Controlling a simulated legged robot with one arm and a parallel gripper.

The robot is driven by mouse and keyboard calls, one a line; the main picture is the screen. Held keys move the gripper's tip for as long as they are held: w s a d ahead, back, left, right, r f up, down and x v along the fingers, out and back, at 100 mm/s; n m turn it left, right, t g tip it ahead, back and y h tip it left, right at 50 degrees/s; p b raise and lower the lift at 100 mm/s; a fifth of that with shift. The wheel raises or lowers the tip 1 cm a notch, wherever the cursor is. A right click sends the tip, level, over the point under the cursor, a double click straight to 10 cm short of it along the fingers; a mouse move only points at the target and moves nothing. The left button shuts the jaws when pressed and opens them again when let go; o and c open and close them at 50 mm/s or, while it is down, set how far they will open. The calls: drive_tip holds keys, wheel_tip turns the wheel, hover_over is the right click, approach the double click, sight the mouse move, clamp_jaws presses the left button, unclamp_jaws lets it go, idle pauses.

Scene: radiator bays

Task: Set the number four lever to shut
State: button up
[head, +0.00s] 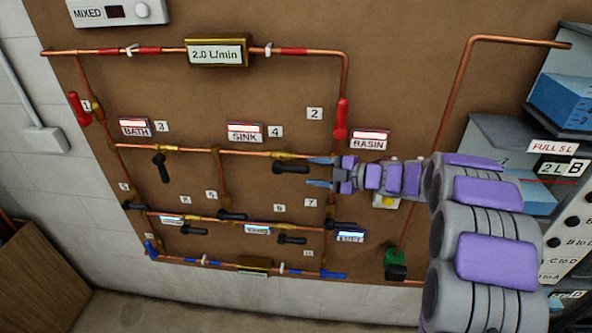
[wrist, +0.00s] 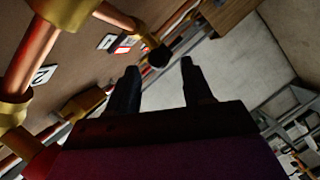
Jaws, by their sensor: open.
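The number 4 plate (head: 275,131) is beside the SINK sign (head: 244,133). Below it, the black lever (head: 290,168) on the upper copper branch pipe lies nearly level, roughly along the pipe. My gripper (head: 319,172) comes in from the right, pointing left, jaws open and empty. Its fingertips are close to the lever's right end; I cannot tell whether they touch it. In the wrist view a black lever end (wrist: 158,56) shows ahead, between and beyond the two fingertips (wrist: 160,75). My gripper hides part of the right-hand vertical pipe.
The lever under number 3 (head: 161,167) points down, across the pipe. A red lever (head: 341,119) stands upright just above my gripper. Several black levers are on the lower pipes, including one (head: 341,225) below my gripper. A stepped blue-topped rack (head: 560,101) stands at right.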

sight(295, 169)
drive_tip(key=x, duration=0.6)
drive_tip(key=shift+w+a+f, duration=0.15)
drive_tip(key=shift+a, duration=0.2)
drive_tip(key=shift+c, duration=0.2)
clamp_jaws()
